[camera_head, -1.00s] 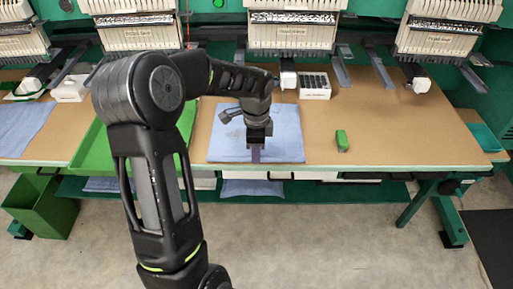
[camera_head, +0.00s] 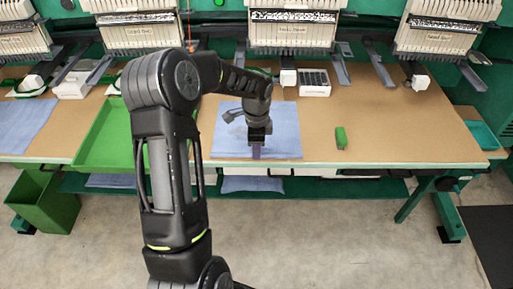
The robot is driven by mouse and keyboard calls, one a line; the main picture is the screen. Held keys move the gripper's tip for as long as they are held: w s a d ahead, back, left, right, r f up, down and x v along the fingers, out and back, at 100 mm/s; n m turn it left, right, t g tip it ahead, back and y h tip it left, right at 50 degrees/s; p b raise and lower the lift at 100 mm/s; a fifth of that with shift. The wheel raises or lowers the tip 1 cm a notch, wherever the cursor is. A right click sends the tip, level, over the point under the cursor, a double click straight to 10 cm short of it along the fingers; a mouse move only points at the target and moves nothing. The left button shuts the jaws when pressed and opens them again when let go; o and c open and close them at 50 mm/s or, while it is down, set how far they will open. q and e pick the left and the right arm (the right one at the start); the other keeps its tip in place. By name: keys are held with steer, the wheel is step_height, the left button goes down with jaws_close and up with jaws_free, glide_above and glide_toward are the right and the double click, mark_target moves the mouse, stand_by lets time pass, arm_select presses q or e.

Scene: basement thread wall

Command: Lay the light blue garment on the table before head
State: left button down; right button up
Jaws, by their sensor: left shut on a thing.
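The light blue garment (camera_head: 282,128) lies flat on the brown table (camera_head: 400,138), in front of the middle machine head (camera_head: 292,32). My left gripper (camera_head: 257,152) points down over the garment's front half, near the table's front edge. It is shut on the garment, though the fingertips are small and the pinched cloth is hard to make out. My left arm hides part of the table to the left of the garment. My right gripper is not in view.
A green tray (camera_head: 103,142) is left of the garment, partly behind my arm. Another blue cloth (camera_head: 22,122) lies at the far left. A small green object (camera_head: 341,138) and a white box with dark compartments (camera_head: 314,83) are nearby. The table's right side is clear.

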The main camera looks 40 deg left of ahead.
arm_select(q)
steer(key=c, duration=1.5)
jaws_free()
steer(key=shift+r, duration=0.1)
step_height(320, 180, up, 12)
steer(key=shift+s+f+b, duration=0.1)
steer(key=shift+b, duration=0.5)
steer(key=shift+d, duration=0.1)
